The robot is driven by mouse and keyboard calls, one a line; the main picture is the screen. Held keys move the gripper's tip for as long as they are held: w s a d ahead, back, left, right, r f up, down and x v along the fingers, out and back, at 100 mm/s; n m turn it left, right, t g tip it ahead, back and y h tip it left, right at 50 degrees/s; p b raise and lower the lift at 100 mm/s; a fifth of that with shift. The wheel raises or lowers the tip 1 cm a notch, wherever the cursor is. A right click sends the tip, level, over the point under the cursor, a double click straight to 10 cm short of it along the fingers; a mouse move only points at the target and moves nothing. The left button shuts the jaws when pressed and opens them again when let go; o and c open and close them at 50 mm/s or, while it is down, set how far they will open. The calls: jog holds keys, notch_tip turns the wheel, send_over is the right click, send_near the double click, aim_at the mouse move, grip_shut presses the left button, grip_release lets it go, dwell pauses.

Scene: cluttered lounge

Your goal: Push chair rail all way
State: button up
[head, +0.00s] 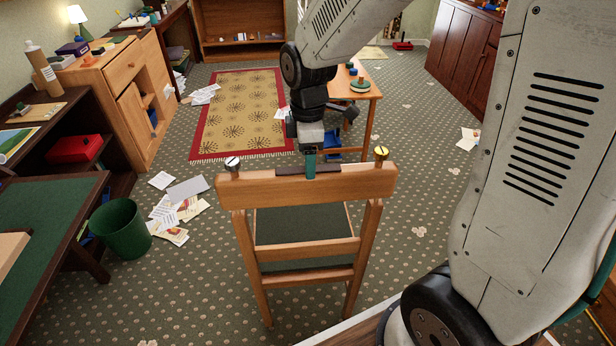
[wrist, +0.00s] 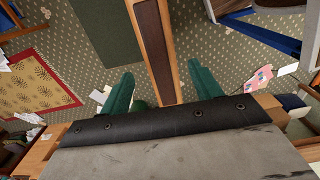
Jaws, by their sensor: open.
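The wooden chair (head: 352,246) stands upright in the middle of the head view, with a dark green seat (head: 290,226). Its top rail (head: 262,192) lies across the two posts and has a dark strip on its upper edge. My gripper (head: 310,166) is open at the middle of the rail. In the wrist view the rail (wrist: 150,40) runs between the two green fingers of my gripper (wrist: 161,72), with small gaps showing. How fully the rail is seated cannot be told.
A small wooden table (head: 372,92) with toys stands behind the chair. A green bin (head: 121,230) and scattered papers (head: 187,190) lie to the left. A patterned rug (head: 240,110) is beyond. Carpet around the chair's front is mostly clear.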

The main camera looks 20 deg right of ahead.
aim_at(308, 184)
notch_tip(308, 184, down, 6)
jog(key=shift+f, duration=0.2)
